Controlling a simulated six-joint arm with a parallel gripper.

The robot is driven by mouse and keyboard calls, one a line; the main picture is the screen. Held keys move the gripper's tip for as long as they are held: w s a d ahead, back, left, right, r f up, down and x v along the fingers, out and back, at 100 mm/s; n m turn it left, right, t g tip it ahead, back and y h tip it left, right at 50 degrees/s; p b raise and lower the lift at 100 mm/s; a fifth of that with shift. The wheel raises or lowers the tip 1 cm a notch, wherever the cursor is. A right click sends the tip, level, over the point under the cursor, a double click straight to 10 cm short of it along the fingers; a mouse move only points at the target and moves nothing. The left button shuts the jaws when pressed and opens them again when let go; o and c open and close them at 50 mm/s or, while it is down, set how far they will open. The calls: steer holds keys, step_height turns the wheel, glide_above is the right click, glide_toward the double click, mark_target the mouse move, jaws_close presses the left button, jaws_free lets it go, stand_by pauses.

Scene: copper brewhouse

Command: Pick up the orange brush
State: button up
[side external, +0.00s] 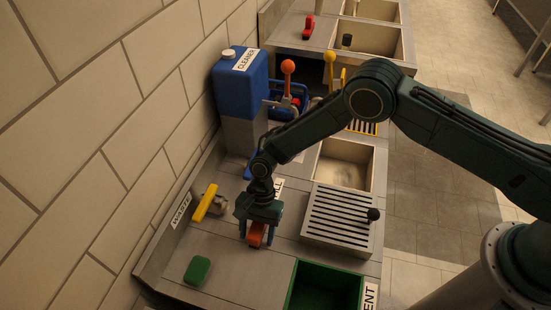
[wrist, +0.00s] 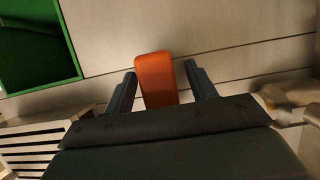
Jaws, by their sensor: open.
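The orange brush (side external: 256,233) lies on the grey metal worktop, partly hidden by my gripper in the side external view. In the wrist view the brush (wrist: 155,78) shows as an orange block with rounded corners. My gripper (side external: 256,238) points down over it. In the wrist view my gripper (wrist: 160,80) is open, with one finger on each side of the brush. A gap shows between each finger and the brush, so neither finger appears to touch it. The near end of the brush is hidden behind the gripper body.
A green block (side external: 197,270) lies left of my gripper. A green-lined bin (side external: 322,288) and a slotted grate with a black knob (side external: 338,218) are to the right. A yellow-handled valve (side external: 205,203) is by the wall. A blue cleaner container (side external: 240,85) stands behind.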

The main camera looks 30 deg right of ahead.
mark_target(254, 235)
steer(key=c, duration=1.2)
steer(key=shift+r, duration=0.15)
step_height(254, 235, up, 20)
steer(key=shift+f, duration=0.1)
steer(key=o, duration=0.5)
steer(key=shift+c, duration=1.4)
steer(key=shift+f, duration=0.15)
steer(key=shift+f, duration=6.4)
